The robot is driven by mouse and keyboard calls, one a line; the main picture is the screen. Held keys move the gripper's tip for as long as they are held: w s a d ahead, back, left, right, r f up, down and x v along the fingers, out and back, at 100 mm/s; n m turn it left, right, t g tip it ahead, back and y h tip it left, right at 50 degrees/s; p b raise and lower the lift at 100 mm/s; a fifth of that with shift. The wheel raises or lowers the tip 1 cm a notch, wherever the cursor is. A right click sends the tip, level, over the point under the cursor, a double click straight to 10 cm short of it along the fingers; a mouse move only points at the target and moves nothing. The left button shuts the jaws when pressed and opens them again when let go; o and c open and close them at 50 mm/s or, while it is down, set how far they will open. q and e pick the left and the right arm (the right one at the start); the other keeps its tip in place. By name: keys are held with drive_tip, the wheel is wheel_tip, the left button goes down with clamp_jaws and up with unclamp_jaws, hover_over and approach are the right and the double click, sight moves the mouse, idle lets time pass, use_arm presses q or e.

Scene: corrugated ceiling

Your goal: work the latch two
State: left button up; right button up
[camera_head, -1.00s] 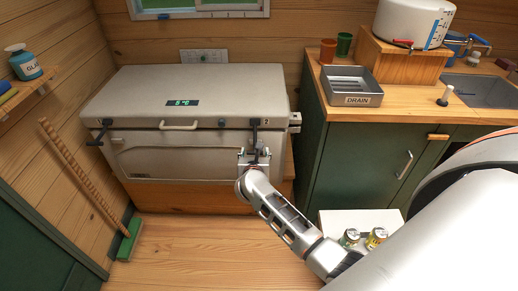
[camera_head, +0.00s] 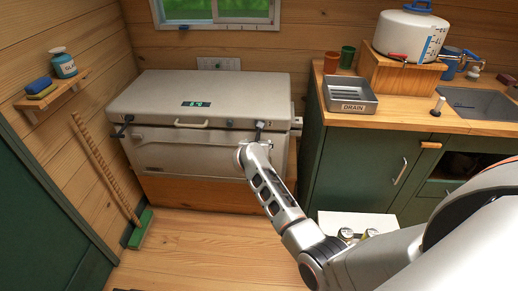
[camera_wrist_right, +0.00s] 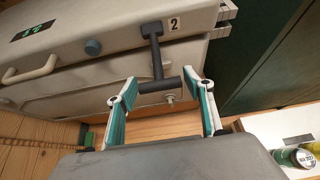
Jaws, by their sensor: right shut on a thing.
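Latch two is a dark T-shaped latch (camera_wrist_right: 157,60) beside the "2" label on the right front of a grey chest cooler (camera_head: 215,152). It also shows in the head view (camera_head: 259,126). My right gripper (camera_wrist_right: 159,82) is shut on the latch's crossbar, with a finger at each end of the bar. In the head view my own wrist hides most of this gripper. The other dark latch (camera_head: 122,127) is at the cooler's left front. The lid is down, with a green display and a pale handle. My left gripper is not in view.
A green counter (camera_head: 342,160) with a drain tray (camera_head: 349,104) and a sink (camera_head: 480,104) stands to the right. A low white box (camera_head: 352,221) with cans is beside my right arm. A broom (camera_head: 106,170) leans at left. The floor in front of the cooler is clear.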

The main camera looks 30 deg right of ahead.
drive_tip(key=shift+w+d+r, duration=0.1)
drive_tip(key=shift+w+r, duration=0.1)
drive_tip(key=shift+r, duration=0.75)
drive_tip(key=o, duration=1.5)
drive_tip(key=shift+o, duration=0.5)
drive_tip(key=shift+f, duration=0.15)
drive_tip(key=shift+s+f, duration=0.15)
drive_tip(key=shift+s, duration=0.05)
drive_tip(key=v, duration=0.7)
drive_tip(key=shift+s, duration=0.1)
